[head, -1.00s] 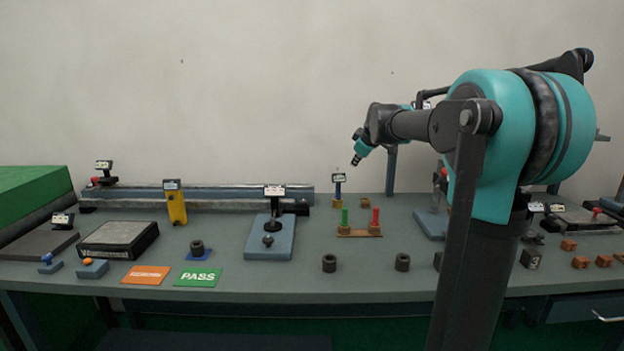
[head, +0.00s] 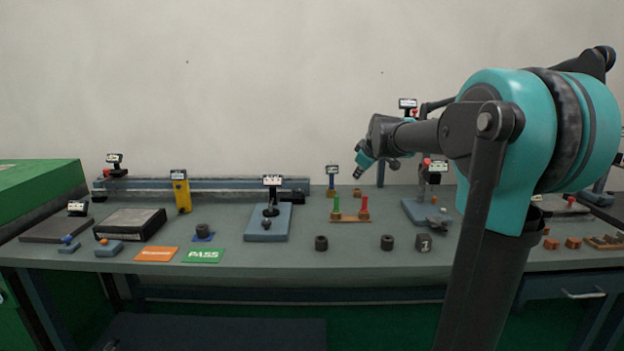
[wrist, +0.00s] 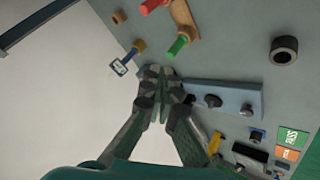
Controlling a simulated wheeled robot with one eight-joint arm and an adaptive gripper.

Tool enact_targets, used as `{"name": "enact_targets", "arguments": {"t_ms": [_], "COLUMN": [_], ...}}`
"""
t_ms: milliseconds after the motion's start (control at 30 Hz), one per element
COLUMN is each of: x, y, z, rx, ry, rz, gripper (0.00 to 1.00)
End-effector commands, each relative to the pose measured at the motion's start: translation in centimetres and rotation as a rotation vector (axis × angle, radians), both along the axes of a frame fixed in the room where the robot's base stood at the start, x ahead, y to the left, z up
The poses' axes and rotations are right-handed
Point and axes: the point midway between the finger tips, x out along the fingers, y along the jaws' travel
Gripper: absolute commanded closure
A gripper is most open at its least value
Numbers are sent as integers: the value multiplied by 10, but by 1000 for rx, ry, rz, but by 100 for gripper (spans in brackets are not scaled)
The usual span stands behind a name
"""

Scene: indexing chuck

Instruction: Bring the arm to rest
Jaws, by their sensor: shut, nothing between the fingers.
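My arm (head: 545,130) reaches over the right part of the bench, with its teal shoulder close to the camera. My gripper (head: 358,173) hangs at the arm's left end, tilted down, above the back of the bench and clear of it. In the wrist view my gripper (wrist: 155,72) has its fingers together with nothing between them. The green and red pegs on a tan base (head: 350,219) stand below and in front of it.
The bench (head: 330,268) holds a blue plate with a black knob (head: 268,228), dark rings (head: 321,243), a green PASS card (head: 203,256) and an orange card (head: 156,254). The wall behind is bare.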

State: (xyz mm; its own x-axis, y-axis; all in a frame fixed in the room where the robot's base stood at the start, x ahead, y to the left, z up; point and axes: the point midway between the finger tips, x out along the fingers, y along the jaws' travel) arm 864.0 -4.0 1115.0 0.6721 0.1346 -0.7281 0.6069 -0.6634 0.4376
Motion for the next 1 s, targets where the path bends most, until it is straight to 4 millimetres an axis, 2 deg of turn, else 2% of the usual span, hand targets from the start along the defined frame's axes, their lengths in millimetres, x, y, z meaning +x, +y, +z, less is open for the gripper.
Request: {"name": "enact_targets", "arguments": {"t_ms": [167, 367, 467, 700, 800, 900, 1000], "x": [-32, -85, -124, -254, -302, -339, -363], "y": [-3, -8, -12, -25, -29, -33, -35], "z": [-30, -76, -108, -206, -240, -264, -279], "rx": [44, 108, 150, 261, 295, 319, 333], "ry": [48, 121, 170, 309, 352, 383, 401], "rz": [-64, -170, -249, -516, -620, -702, -755], "gripper": [100, 100, 100, 100, 100, 100, 100]}}
